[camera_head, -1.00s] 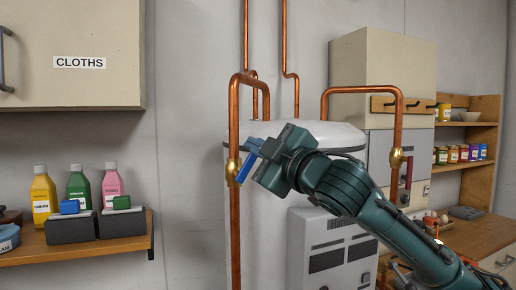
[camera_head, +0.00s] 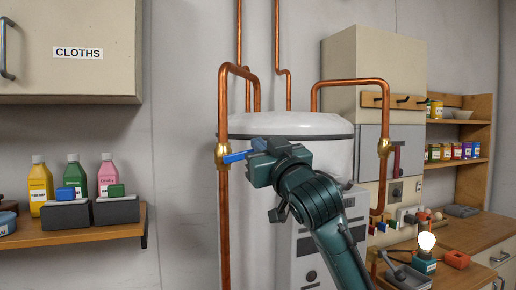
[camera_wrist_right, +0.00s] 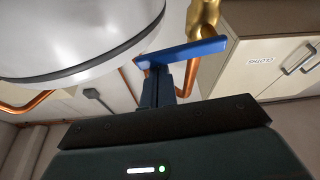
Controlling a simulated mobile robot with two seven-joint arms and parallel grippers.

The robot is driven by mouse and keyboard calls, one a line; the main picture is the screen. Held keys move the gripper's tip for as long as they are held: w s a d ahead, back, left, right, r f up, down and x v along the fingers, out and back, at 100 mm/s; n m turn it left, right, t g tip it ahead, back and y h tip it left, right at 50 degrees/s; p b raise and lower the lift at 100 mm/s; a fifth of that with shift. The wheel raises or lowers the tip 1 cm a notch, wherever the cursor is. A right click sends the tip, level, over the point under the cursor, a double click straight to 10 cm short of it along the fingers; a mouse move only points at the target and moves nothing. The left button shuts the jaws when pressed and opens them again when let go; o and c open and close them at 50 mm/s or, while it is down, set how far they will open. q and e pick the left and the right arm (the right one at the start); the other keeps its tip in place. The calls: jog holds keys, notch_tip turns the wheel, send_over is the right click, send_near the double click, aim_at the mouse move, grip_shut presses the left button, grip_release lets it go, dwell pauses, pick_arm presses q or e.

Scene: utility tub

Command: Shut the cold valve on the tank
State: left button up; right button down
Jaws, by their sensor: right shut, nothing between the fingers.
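The cold valve is a brass body (camera_head: 222,154) on the left copper pipe, with a blue lever (camera_head: 237,156). The lever lies nearly level, across the upright pipe, pointing right. In the right wrist view the blue lever (camera_wrist_right: 190,52) reaches left from the brass body (camera_wrist_right: 203,18). My right gripper (camera_head: 256,146) is shut and empty, at the lever's free end. Its dark blue fingers (camera_wrist_right: 160,80) reach up to the lever in the wrist view; I cannot tell whether they touch. The white tank (camera_head: 310,124) stands behind, partly hidden by my arm. My left gripper is not in view.
A second brass valve (camera_head: 384,147) with a red handle (camera_head: 396,158) is on the right pipe. A shelf (camera_head: 80,234) with bottles is at left, below a cloths cabinet (camera_head: 65,50). A workbench (camera_head: 470,230) with a lit bulb (camera_head: 426,242) is at right.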

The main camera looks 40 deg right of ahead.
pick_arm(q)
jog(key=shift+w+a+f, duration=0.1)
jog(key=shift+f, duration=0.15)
pick_arm(e)
jog(key=shift+d+f+m+h, duration=0.1)
jog(key=shift+f+m+h, duration=0.15)
jog(key=shift+m, duration=0.4)
jog(key=shift+d+f+m+h, duration=0.1)
jog(key=shift+f+m+h, duration=0.15)
jog(key=shift+m, duration=0.4)
